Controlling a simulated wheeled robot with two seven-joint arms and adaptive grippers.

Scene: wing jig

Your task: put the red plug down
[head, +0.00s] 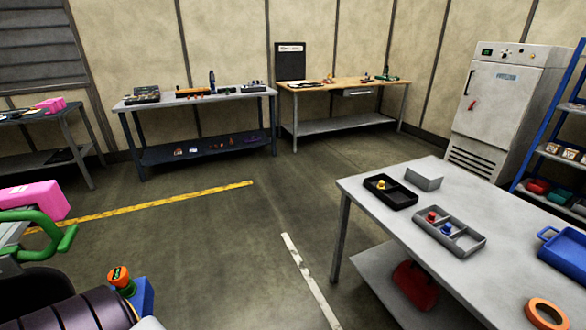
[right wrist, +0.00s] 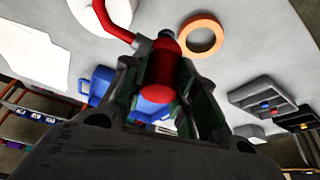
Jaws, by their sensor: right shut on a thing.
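My right gripper (right wrist: 165,62) is shut on a red, rounded thing (right wrist: 163,75), which I take to be the red plug. It lies lengthwise between the two fingers, and they hide its sides. A curved red piece (right wrist: 118,25) shows beyond the left finger; whether it joins the held thing is unclear. The gripper is over a pale grey tabletop (right wrist: 222,70); its height is hard to judge. In the head view, a small red piece (head: 432,216) and a blue one (head: 446,229) sit in a grey divided tray (head: 465,251). Neither gripper shows in the head view.
The grey table (head: 364,194) also bears a black tray (head: 407,200) with a yellow piece (head: 381,184), a grey block (head: 424,177), a blue tray (head: 565,260) and an orange ring (head: 547,313). The ring also shows in the wrist view (right wrist: 190,45). Tabletop left of the ring is bare.

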